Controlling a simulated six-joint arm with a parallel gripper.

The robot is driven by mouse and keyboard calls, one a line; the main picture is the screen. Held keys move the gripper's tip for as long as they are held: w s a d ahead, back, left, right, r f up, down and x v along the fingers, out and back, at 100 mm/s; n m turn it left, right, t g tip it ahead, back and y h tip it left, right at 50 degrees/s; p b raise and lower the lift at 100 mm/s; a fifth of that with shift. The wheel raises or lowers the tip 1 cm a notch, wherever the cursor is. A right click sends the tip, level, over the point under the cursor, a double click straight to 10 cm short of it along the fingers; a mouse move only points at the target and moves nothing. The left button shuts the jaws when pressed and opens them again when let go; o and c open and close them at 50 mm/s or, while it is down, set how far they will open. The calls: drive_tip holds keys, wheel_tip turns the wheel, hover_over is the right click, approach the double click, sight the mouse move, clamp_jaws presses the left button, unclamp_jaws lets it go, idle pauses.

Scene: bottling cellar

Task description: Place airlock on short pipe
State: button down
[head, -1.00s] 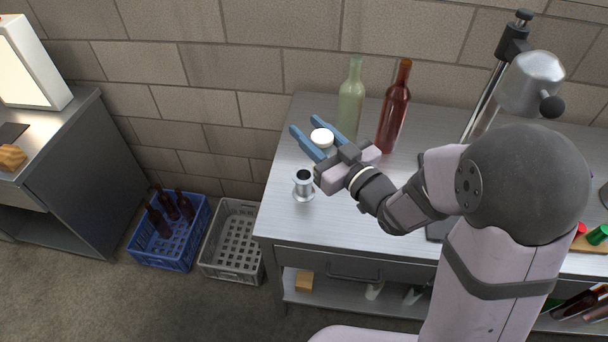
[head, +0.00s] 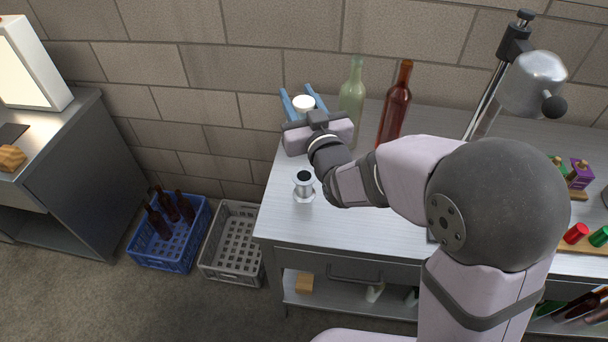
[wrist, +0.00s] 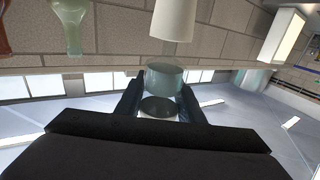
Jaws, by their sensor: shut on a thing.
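My gripper (head: 303,99) is at the back left of the metal bench, its blue fingers pointing toward the wall. It is shut on the airlock (head: 303,103), whose white round end shows between the fingers. In the wrist view the airlock (wrist: 165,78) is a clear cylinder between the dark fingers, with a white tapered part at the top of the picture. The short pipe (head: 304,191) is a small silver flanged tube standing upright near the bench's left edge, its dark mouth facing up. It is nearer the front than my gripper, and apart from the airlock.
A pale green bottle (head: 352,95) stands just right of my gripper, with a brown bottle (head: 394,108) beyond it. A steel stand (head: 530,85) is at the back right. A grey crate (head: 232,245) and a blue crate (head: 170,235) with bottles sit on the floor.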

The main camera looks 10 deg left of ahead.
wheel_tip(320, 180, down, 11)
drive_tip(key=p, duration=0.1)
drive_tip(key=shift+r, duration=0.15)
idle(0.9)
drive_tip(key=c, duration=1.2)
unclamp_jaws()
drive_tip(key=p+v, duration=0.8)
drive_tip(key=v, duration=0.4)
